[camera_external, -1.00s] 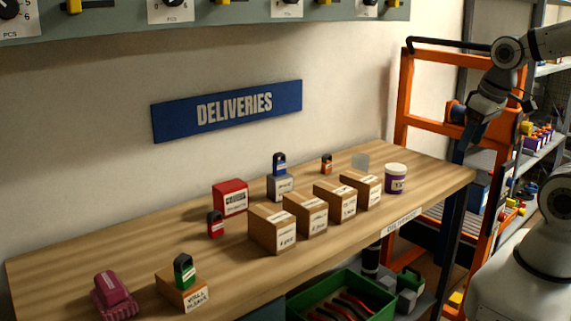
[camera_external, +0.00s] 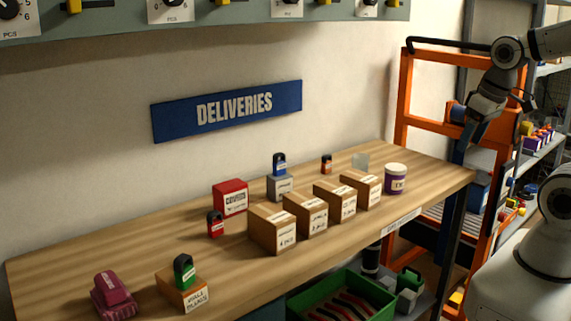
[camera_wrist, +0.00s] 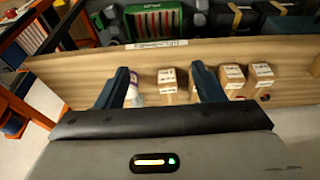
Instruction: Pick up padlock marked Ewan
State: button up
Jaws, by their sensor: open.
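Several padlocks stand on the wooden table (camera_external: 130,262). A red one (camera_external: 216,224) stands on the tabletop in front of a red box. A green one (camera_external: 184,271) sits on a low cardboard box. A blue one (camera_external: 279,164) sits on a grey block. A small dark and orange one (camera_external: 326,164) stands near the back. Their labels are too small to read, so I cannot tell which is marked Ewan. My gripper (camera_external: 468,137) is open and empty beyond the table's right end. In the wrist view my gripper (camera_wrist: 160,69) shows two spread fingers; no padlock is clear there.
Several cardboard boxes (camera_external: 273,229) line the table's front edge beside a white and purple jar (camera_external: 396,179). A red box (camera_external: 230,197) and a pink object (camera_external: 114,296) also stand there. An orange frame (camera_external: 403,95) is near my arm. A green crate (camera_external: 312,304) is below.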

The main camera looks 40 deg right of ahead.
jog(key=w+a+r, duration=0.2)
jog(key=w, duration=0.4)
jog(key=w+a+r, duration=0.1)
jog(key=w+a, duration=0.2)
jog(key=w, duration=0.4)
jog(key=n+t+b, duration=0.1)
jog(key=b, duration=0.1)
send_over(215, 213)
jog(key=s, duration=0.2)
notch_tip(215, 213, down, 18)
jog(key=f, duration=0.1)
jog(key=shift+p+x, duration=1.35)
jog(key=shift+x, duration=2.15)
jog(key=shift+s, duration=0.1)
jog(key=shift+c, duration=0.5)
